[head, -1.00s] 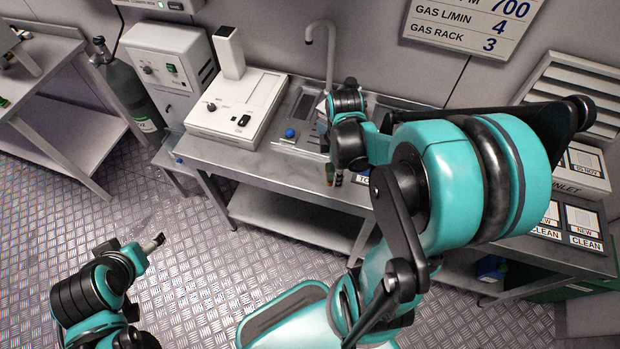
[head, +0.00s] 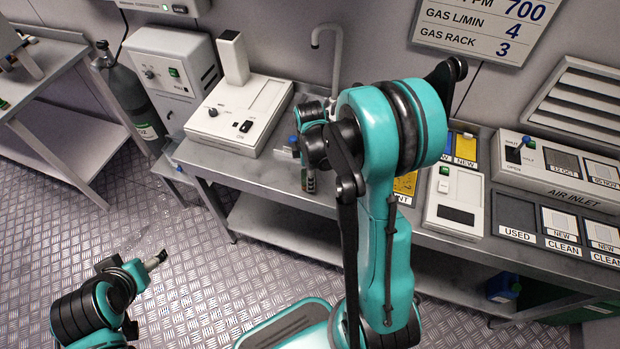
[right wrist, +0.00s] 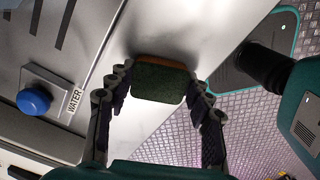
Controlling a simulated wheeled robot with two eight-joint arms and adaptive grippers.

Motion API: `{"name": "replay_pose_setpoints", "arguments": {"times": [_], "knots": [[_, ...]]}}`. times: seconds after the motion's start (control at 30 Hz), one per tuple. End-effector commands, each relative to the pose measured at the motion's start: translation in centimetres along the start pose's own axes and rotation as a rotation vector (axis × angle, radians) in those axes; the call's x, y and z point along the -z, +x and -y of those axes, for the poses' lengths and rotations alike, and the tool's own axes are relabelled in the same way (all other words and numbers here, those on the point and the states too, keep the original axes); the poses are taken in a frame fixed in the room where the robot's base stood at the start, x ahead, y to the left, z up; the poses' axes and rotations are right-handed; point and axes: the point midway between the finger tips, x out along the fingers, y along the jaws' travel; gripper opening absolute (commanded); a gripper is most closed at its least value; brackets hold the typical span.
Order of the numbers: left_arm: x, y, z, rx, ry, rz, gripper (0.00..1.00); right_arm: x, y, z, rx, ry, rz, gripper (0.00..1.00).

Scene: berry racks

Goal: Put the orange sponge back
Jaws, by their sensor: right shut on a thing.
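The sponge (right wrist: 158,82), dark green with an orange layer along its far edge, sits between the two dark fingers of my right gripper (right wrist: 160,76) in the right wrist view. The fingers are closed on its sides, and it is held up near the steel bench edge. In the head view my right gripper (head: 308,172) hangs at the front edge of the steel bench (head: 262,178), mostly hidden by its own arm. My left gripper (head: 157,259) is low over the floor at the left, away from the bench; its finger opening is not clear.
A blue water button (right wrist: 33,101) is on the bench beside my right gripper. A white instrument (head: 240,112) and a tap (head: 335,50) stand behind. A white device (head: 455,200) and labelled filter slots (head: 555,228) are to the right. The floor in front is open.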

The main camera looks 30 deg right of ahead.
Motion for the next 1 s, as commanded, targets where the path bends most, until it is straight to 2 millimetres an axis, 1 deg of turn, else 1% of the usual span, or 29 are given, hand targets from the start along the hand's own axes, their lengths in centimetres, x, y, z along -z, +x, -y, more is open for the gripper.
{"name": "replay_pose_setpoints", "arguments": {"times": [0.03,0.23,0.37,0.4,0.47,0.73,0.83,0.93,1.0], "knots": [[-0.1,0.2,0.0,0.0,0.0,0.0,0.71,0.0,0.4,0.0,0.0,0.0,0.0,0.24],[0.0,0.0,0.0,0.0,0.0,0.0,0.71,0.0,0.2,0.0,0.0,0.0,0.0,0.24],[-0.3,0.4,0.0,0.0,0.0,0.0,0.71,0.0,0.6,0.0,0.0,0.0,0.0,0.24],[-0.2,0.4,0.0,0.0,0.0,0.0,0.71,0.0,0.6,0.0,0.0,0.0,0.0,0.56],[-0.2,0.3,0.0,0.0,0.0,0.0,0.71,0.0,0.5,0.0,0.0,0.0,0.0,0.72],[-0.2,0.3,0.0,0.0,0.0,0.0,0.71,0.0,0.5,0.0,0.0,0.0,0.0,0.72],[0.0,0.1,0.0,0.0,0.0,0.0,0.71,0.0,0.2,0.0,0.0,0.0,0.0,0.72],[0.3,-0.4,0.0,0.0,0.0,0.0,0.71,0.0,-0.9,0.0,0.0,0.0,0.0,0.72],[0.6,-0.9,0.0,0.0,0.0,0.0,0.71,0.0,-2.3,0.1,0.0,0.0,0.0,0.72]]}}
